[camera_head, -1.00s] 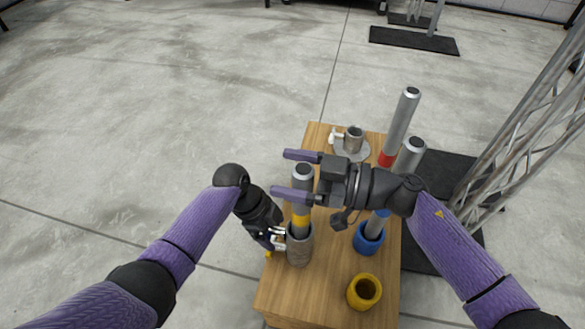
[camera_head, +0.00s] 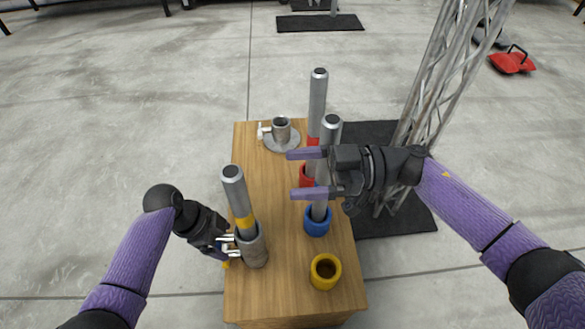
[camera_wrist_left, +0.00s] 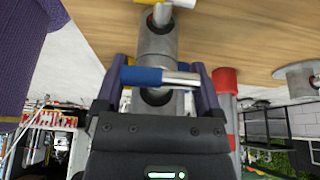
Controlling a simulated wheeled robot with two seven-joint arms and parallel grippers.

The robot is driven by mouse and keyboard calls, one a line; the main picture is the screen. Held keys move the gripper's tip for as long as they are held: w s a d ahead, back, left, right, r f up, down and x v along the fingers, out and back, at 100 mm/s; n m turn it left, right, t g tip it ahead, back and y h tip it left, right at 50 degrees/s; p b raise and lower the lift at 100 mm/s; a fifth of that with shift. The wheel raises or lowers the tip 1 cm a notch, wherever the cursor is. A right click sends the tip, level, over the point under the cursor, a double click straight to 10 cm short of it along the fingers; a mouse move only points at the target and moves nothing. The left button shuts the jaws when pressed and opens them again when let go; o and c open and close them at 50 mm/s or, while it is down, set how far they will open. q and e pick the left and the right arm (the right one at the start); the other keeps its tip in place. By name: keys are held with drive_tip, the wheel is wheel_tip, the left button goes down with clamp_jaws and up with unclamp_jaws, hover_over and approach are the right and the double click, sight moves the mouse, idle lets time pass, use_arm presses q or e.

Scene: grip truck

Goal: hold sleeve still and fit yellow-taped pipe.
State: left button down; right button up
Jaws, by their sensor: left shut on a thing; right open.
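The grey pipe with yellow tape (camera_head: 236,192) stands in the grey sleeve (camera_head: 254,249) at the table's left edge, its tape just above the sleeve's rim. My left gripper (camera_head: 231,245) is shut at the sleeve from the left. In the left wrist view, its fingers (camera_wrist_left: 160,85) flank the grey sleeve (camera_wrist_left: 157,46), with a blue-handled metal pin (camera_wrist_left: 150,76) crossing between them. My right gripper (camera_head: 300,174) is open, its fingers pointing left, apart from the yellow-taped pipe. The pipe's lower end is hidden inside the sleeve.
A pipe stands in a blue collar (camera_head: 317,222), overlapped by my right gripper in view. A red-taped pipe (camera_head: 317,95) stands behind it. An empty yellow collar (camera_head: 325,272) is at the front right, and a round flanged base (camera_head: 282,135) at the back. A metal truss (camera_head: 450,80) rises at right.

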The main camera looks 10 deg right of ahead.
use_arm(q)
unclamp_jaws()
drive_tip(key=shift+r, duration=0.1)
